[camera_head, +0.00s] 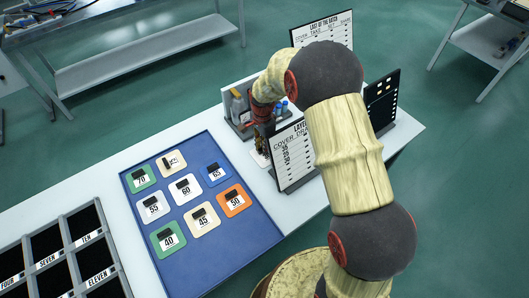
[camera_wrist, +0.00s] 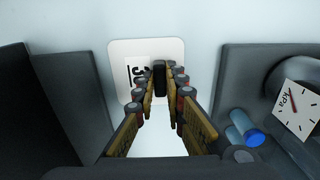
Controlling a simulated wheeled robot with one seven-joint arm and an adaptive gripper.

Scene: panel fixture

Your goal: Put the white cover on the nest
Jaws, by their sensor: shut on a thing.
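My gripper (camera_wrist: 160,88) is shut on the black handle of a white cover (camera_wrist: 122,62), a rounded square plate with a partly hidden number on it. In the wrist view the cover is over a pale surface; I cannot tell whether it touches it. In the head view my gripper (camera_head: 262,138) is at the back of the white table, left of an upright sign board, and a little of the cover shows below it. Two other white covers, marked 55 (camera_head: 152,208) and 60 (camera_head: 184,189), lie on the blue mat. I cannot make out the nest.
The blue mat (camera_head: 262,247) also holds green, cream, blue and orange covers. A sign board (camera_head: 287,172) stands close right of my gripper, with a black board (camera_head: 381,108) further right. A grey holder with a kPa gauge (camera_wrist: 297,108) and blue-capped bottles (camera_wrist: 250,135) is close by. A black compartment rack (camera_head: 72,262) is front left.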

